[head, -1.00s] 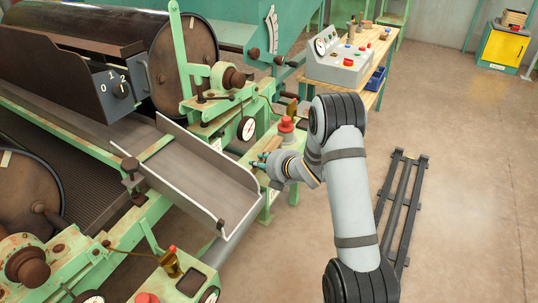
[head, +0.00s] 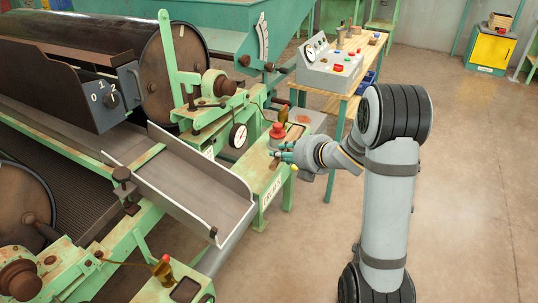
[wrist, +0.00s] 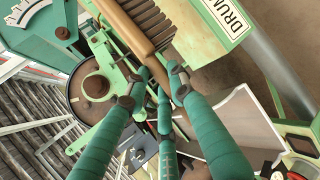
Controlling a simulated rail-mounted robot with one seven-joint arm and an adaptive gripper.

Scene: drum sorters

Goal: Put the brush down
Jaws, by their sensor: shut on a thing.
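The brush is small and mostly hidden by the fingers there. I cannot tell whether it touches the stand.
A grey sloping chute (head: 198,190) lies left of the stand, below a large drum (head: 182,75). A wooden bench (head: 340,95) with a grey control box (head: 330,65) stands behind. Open floor lies to the right.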

